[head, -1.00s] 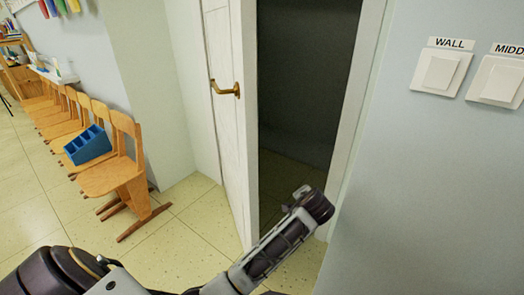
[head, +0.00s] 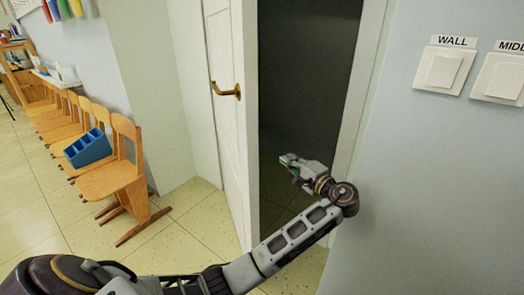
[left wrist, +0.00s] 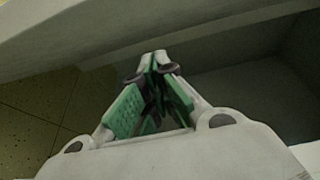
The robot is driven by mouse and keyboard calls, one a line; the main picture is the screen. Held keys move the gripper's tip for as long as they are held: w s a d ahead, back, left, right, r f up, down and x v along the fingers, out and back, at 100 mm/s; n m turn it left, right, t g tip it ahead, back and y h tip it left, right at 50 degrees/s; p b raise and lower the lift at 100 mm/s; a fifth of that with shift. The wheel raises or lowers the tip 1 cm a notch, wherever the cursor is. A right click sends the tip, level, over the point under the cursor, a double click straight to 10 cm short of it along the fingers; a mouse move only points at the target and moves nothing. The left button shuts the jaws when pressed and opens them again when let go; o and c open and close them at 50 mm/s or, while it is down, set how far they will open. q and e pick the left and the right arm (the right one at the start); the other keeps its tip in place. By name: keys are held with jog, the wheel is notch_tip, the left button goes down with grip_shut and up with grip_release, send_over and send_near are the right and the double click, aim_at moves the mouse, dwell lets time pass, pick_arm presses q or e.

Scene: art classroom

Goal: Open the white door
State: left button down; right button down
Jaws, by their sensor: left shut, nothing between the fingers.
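The white door (head: 226,110) stands ajar in the head view, with a dark gap (head: 308,90) between its free edge and the right side of the frame. Its brass handle (head: 226,91) is on the face toward the room. My left gripper (head: 285,160) is at the gap, right of the door's edge and lower than the handle, pointing left toward the door. In the left wrist view my left gripper (left wrist: 154,58) shows its fingers meeting at the tips, with nothing between them. I cannot tell whether it touches the door. My right gripper is not in view.
The door frame (head: 366,90) and blue-grey wall with light switches (head: 443,71) are to the right of the gap. Wooden chairs (head: 118,180) line the left wall, one holding a blue tray (head: 88,148). Tiled floor between chairs and door is free.

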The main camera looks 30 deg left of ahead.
pick_arm(q)
jog(key=shift+a, duration=0.15)
dwell(0.3)
